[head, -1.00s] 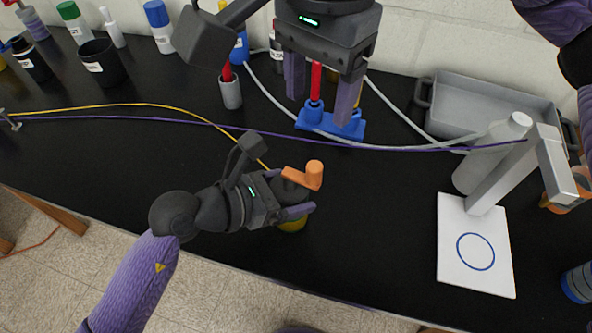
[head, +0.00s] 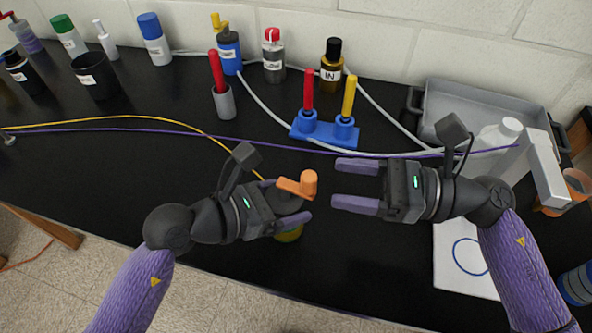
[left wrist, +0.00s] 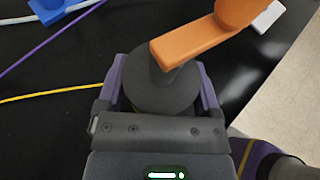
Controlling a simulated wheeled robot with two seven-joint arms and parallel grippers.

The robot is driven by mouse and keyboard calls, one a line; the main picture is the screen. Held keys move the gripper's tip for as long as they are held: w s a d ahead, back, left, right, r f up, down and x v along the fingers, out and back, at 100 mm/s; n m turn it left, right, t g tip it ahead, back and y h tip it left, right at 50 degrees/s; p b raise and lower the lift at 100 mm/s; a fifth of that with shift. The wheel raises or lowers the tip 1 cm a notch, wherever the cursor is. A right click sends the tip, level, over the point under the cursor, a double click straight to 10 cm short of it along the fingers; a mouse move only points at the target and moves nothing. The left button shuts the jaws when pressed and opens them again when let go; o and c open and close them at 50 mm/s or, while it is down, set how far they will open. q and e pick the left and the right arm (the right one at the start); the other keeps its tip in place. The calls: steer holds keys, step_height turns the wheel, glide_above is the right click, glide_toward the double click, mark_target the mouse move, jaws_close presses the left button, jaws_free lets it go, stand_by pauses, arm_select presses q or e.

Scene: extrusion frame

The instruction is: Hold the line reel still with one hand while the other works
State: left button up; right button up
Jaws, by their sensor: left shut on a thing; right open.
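The line reel (head: 289,234) stands near the front edge of the black bench, with a dark grey body, a yellowish lower part and an orange crank (head: 299,185) on top. In the left wrist view the dark reel body (left wrist: 160,92) sits between both fingers. My left gripper (head: 290,202) is shut on the reel, partly hiding it. A yellow line (head: 150,117) runs from the far left of the bench to the reel. My right gripper (head: 355,186) is open and empty, just right of the crank and apart from it, its fingers pointing left.
A blue holder (head: 323,133) carries a red and a yellow rod. A purple line (head: 290,147) crosses behind the grippers. Bottles and a grey tray (head: 490,101) stand along the wall.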

mark_target(296, 189)
steer(key=x, duration=0.7)
steer(key=shift+a, duration=0.1)
steer(key=shift+c, duration=0.3)
jaws_close()
